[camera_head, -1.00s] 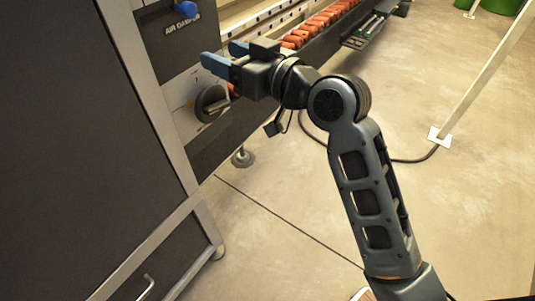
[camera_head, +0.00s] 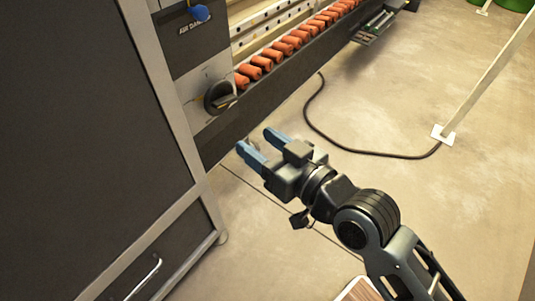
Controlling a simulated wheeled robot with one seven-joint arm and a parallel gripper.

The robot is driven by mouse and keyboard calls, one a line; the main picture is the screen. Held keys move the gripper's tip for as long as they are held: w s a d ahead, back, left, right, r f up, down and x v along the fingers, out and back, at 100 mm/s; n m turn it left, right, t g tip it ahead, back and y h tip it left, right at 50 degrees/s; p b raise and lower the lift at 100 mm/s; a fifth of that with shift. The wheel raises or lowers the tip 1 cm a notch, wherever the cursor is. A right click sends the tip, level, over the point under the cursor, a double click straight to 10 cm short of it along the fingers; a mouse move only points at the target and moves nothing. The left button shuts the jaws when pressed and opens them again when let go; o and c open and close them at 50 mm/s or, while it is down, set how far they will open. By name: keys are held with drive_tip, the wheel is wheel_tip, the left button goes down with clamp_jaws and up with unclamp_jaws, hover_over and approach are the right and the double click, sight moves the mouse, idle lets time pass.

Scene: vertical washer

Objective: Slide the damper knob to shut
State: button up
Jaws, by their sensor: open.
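The blue ball-shaped knob (camera_head: 200,13) sits on a dark panel near the top left, above a label that seems to read "AIR DAMPER" (camera_head: 197,27). My gripper (camera_head: 258,143) is open and empty, with its blue fingers pointing up and left. It is below and to the right of the knob, apart from it, in front of the dark lower rail of the machine. Nothing hides the knob, but its slot is hard to make out.
A black rotary dial (camera_head: 219,97) is on a grey panel below the knob. A row of orange rollers (camera_head: 285,48) runs to the upper right. A large dark cabinet door (camera_head: 80,130) fills the left. A black cable (camera_head: 345,148) lies on the open floor (camera_head: 390,110).

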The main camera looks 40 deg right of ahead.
drive_tip(key=shift+s+a+f, duration=0.15)
drive_tip(key=shift+s+a, duration=0.05)
drive_tip(key=shift+s, duration=0.45)
drive_tip(key=shift+s+a+f, duration=0.1)
drive_tip(key=shift+s+a, duration=0.05)
drive_tip(key=shift+s, duration=0.5)
